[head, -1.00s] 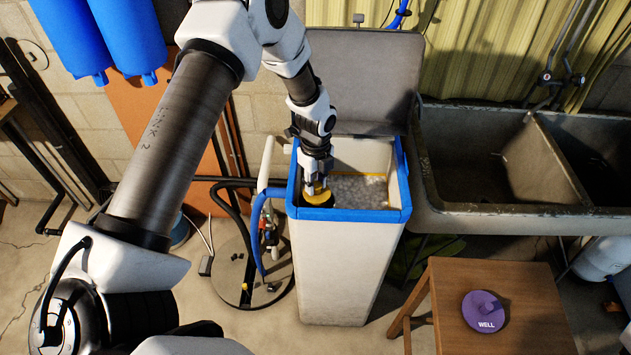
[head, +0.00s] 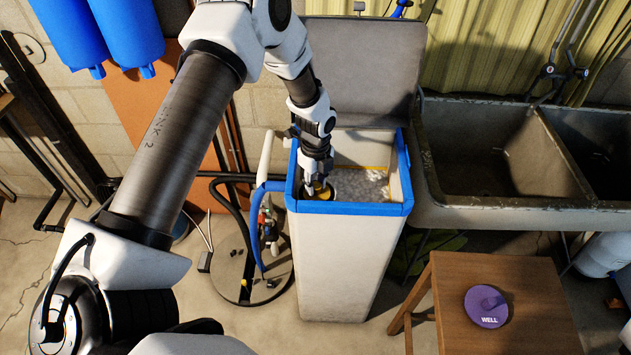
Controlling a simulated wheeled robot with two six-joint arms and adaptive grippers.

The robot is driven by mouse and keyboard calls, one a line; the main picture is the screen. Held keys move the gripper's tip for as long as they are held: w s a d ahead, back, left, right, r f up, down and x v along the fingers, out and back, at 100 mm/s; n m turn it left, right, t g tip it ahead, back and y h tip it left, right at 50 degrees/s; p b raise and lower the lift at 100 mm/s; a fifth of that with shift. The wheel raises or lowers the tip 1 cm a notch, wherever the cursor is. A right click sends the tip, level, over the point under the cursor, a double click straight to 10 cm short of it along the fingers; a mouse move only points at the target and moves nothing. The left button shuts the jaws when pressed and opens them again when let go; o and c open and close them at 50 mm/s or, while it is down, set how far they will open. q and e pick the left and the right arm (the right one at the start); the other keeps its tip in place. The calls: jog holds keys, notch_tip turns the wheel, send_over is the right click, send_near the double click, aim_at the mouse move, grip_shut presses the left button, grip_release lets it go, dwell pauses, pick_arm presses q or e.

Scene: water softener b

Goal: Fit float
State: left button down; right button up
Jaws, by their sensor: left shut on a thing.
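My left gripper (head: 319,184) reaches down inside the open softener tank (head: 343,262), near its left front corner. It is shut on a yellow float (head: 322,191), of which only a small part shows; the fingers and the tank's blue rim (head: 350,208) hide the rest. Pale salt (head: 362,184) lies in the tank to the right of the gripper. I cannot tell whether the float touches anything below it. My right gripper is not in the picture.
The tank's grey lid (head: 360,75) stands open behind it. A stone sink (head: 500,165) adjoins the tank on the right. A wooden stool (head: 450,325) at front right carries a purple lid (head: 486,306) marked WELL. A blue hose (head: 258,215) runs along the tank's left side.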

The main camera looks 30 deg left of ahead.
aim_at(316, 194)
pick_arm(q)
jog(key=shift+f+b, duration=1.5)
jog(key=shift+f, duration=0.7)
jog(key=c, duration=0.8)
grip_release()
jog(key=shift+c, duration=0.2)
notch_tip(316, 194, up, 12)
